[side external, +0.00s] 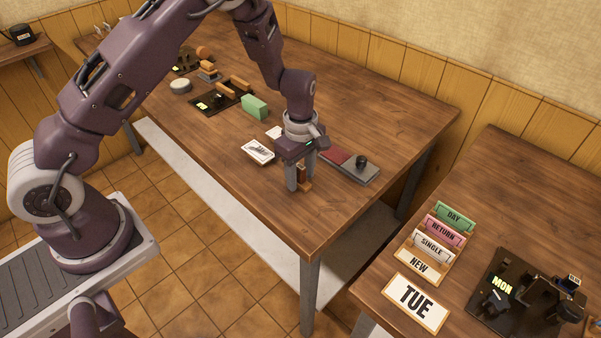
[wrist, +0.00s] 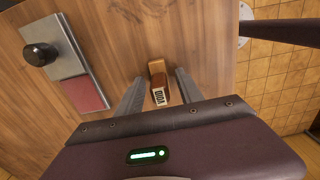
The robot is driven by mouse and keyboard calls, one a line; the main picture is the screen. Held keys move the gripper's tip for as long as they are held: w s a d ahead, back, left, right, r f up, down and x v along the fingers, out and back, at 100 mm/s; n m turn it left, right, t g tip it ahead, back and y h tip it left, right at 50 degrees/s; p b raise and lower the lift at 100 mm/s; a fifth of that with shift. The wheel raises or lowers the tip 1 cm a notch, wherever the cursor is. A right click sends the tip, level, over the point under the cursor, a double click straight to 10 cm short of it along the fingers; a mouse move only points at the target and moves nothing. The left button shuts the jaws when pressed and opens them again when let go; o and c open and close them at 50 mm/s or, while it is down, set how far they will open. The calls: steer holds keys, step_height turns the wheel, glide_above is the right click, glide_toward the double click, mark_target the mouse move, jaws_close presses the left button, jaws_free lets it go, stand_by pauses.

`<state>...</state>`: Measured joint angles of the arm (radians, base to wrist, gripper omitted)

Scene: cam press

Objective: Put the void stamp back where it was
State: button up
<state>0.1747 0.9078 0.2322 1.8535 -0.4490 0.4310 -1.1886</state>
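The void stamp, a small wooden block with a brown body and a white label, is between my gripper's fingers in the wrist view (wrist: 158,84). In the side external view the stamp (side external: 306,176) shows partly behind a finger, near the table's front corner. My gripper (side external: 300,187) points down and is low over the table. In the wrist view the fingers (wrist: 159,78) stand apart, one on each side of the stamp, with a visible gap on both sides. The stamp's underside is hidden.
A grey ink pad case with a red pad and black knob (side external: 350,166) lies beside my gripper. White cards (side external: 258,151) and a green block (side external: 254,106) are to the left. A second table holds a sign rack (side external: 437,240) and a TUE card (side external: 416,302). The table's front corner is close.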

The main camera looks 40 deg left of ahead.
mark_target(301, 167)
steer(key=shift+r, duration=0.1)
step_height(301, 167, up, 12)
steer(key=shift+r, duration=0.1)
steer(key=s+r+m+t+h, duration=0.1)
steer(key=s+r+m+t, duration=0.1)
steer(key=s+r+m, duration=0.75)
steer(key=s+r+m+t, duration=0.1)
steer(key=s+r+m, duration=0.1)
steer(key=s, duration=0.3)
steer(key=s+r+m+t, duration=0.1)
steer(key=s+r+m, duration=0.2)
steer(key=s, duration=0.3)
steer(key=s+r+m+t+y, duration=0.1)
steer(key=s+r+m, duration=0.2)
steer(key=s, duration=0.3)
steer(key=shift+s+a+t, duration=0.2)
steer(key=shift+t, duration=0.1)
steer(key=shift+r+m, duration=0.1)
steer(key=shift+m, duration=0.15)
